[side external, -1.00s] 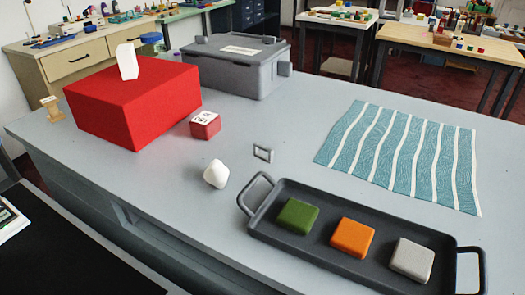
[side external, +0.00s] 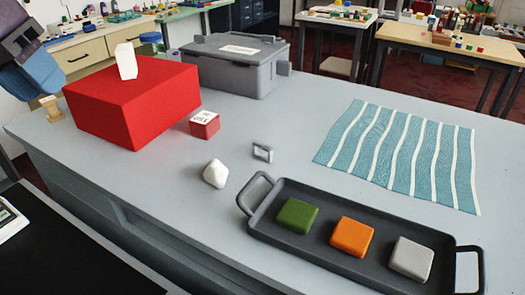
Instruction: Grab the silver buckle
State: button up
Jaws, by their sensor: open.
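The silver buckle (side external: 263,153) is a small rectangular metal frame on the grey counter (side external: 300,130). It is near the middle of the view, above the left handle of the dark tray and right of a white faceted lump. Nothing touches it or covers it. Part of my arm shows at the upper left edge, behind and left of the red box, far from the buckle. The fingertips of my gripper do not show.
A white lump (side external: 215,174) and a red-and-white cube (side external: 205,124) are left of the buckle. A dark tray (side external: 262,222) holds green, orange and grey blocks. A red box (side external: 135,100), grey lidded bin (side external: 235,68) and striped teal cloth (side external: 400,155) surround clear counter.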

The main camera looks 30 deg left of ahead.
jog(key=w+d+n+g+h, duration=0.1)
jog(key=w+d+n+h, duration=0.1)
jog(key=w+d, duration=0.35)
jog(key=n+g+h, duration=0.5)
jog(key=n+h, duration=0.4)
jog(key=n, duration=0.1)
send_over(255, 142)
notch_tip(255, 142, down, 14)
jog(key=f, duration=0.4)
jog(key=shift+a+f, duration=0.2)
jog(key=shift+a, duration=0.2)
notch_tip(255, 142, down, 3)
jog(key=shift+r, duration=0.1)
jog(key=x, duration=0.2)
jog(key=shift+d, duration=0.45)
grip_shut()
